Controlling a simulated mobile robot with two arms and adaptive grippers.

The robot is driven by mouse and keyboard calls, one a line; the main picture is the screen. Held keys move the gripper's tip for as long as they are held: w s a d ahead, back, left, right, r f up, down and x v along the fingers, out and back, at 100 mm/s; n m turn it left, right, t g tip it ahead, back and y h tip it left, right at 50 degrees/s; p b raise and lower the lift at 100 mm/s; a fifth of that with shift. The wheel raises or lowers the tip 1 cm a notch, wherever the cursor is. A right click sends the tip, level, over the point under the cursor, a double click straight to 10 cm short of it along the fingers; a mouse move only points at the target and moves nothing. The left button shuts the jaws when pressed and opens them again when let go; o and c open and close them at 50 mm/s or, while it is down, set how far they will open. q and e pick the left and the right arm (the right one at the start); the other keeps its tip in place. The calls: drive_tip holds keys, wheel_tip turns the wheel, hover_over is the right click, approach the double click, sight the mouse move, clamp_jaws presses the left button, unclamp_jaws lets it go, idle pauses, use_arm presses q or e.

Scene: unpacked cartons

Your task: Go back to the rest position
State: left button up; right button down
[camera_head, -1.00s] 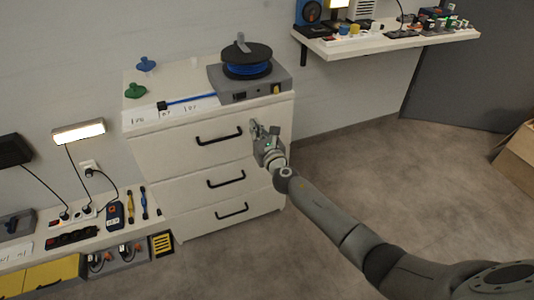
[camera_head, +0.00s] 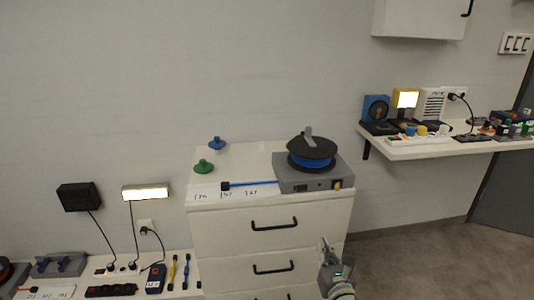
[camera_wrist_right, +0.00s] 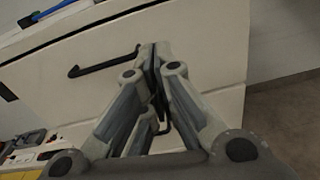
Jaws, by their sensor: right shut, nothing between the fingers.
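My right gripper (camera_head: 325,246) is at the bottom of the head view, in front of the right side of a white drawer cabinet (camera_head: 220,236). In the right wrist view my right gripper (camera_wrist_right: 154,48) is shut, with its fingertips together and nothing between them. Behind it are the cabinet front and a black drawer handle (camera_wrist_right: 104,62). I cannot tell the exact gap between the fingertips and the cabinet. My left gripper is not in view.
On the cabinet stand a grey unit (camera_head: 314,174) with a blue cable reel (camera_head: 313,163), a green knob (camera_head: 203,167) and a blue knob (camera_head: 217,143). A loaded shelf (camera_head: 440,150) is at right, a low bench (camera_head: 180,291) at lower left. Floor at lower right is clear.

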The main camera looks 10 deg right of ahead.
drive_tip(key=s+d+f+m+g+h, duration=0.2)
drive_tip(key=s+f+m+g, duration=1)
drive_tip(key=s+f+m, duration=1.5)
drive_tip(key=s+a+f+m+g+y, duration=0.1)
drive_tip(key=s+a+f+m+g, duration=0.15)
drive_tip(key=s, duration=0.35)
drive_tip(key=s+a+f+m+g+y, duration=0.1)
drive_tip(key=s+a+f+m, duration=0.1)
drive_tip(key=s+f+m, duration=0.3)
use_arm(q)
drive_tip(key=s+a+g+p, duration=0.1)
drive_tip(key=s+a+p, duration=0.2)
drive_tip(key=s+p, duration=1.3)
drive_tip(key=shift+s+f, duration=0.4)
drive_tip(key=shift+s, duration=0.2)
use_arm(e)
drive_tip(key=s+d+n, duration=0.1)
drive_tip(key=s, duration=0.7)
drive_tip(key=s+d+g, duration=0.1)
drive_tip(key=s+d, duration=0.1)
drive_tip(key=s, duration=0.7)
drive_tip(key=shift+d+r+n, duration=0.3)
drive_tip(key=shift+r+n, duration=0.05)
drive_tip(key=shift+r, duration=0.05)
